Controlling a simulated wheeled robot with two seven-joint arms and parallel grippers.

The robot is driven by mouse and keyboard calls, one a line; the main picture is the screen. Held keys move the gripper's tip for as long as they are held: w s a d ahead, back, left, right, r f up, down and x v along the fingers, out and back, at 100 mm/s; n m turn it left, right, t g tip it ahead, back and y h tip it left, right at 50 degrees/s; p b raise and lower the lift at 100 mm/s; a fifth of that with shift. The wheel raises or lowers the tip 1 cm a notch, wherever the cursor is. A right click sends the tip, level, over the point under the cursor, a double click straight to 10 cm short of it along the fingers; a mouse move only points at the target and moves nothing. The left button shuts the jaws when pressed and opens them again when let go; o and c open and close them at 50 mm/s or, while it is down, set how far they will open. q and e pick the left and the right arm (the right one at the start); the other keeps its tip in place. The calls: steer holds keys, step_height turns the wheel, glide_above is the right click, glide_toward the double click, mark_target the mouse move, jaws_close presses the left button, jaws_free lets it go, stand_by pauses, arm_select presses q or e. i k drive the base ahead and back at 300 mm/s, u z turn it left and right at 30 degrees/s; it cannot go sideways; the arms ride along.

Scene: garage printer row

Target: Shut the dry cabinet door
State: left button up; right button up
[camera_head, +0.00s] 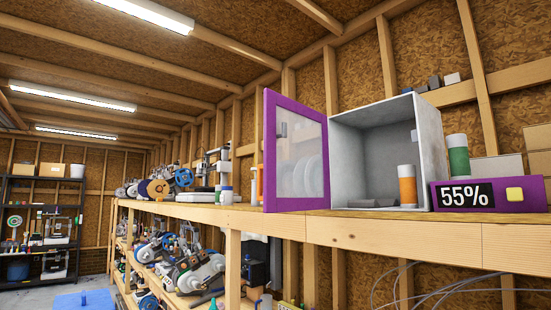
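The dry cabinet (432,140) is a grey-white box on the wooden shelf at the right, its front open. Its door (269,150), a purple frame around a clear pane, stands swung wide open to the left of the box. An orange cylinder with a white cap (407,188) stands at the cabinet's opening on the right. A small grey piece (372,203) lies at the opening's lower left. Neither of my grippers shows in the head view.
A purple panel reading 55% (515,195) and a green cylinder (458,157) are right of the cabinet. The wooden shelf (340,228) runs left, crowded with machines and spools. Cables (430,293) hang below it. Open floor lies at the lower left, near a blue mat (84,300).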

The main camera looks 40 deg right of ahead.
mark_target(273, 99)
steer(key=z, duration=0.05)
steer(key=i, duration=1.9)
steer(key=z, duration=1.55)
steer(key=k, duration=1.15)
steer(key=z, duration=1.3)
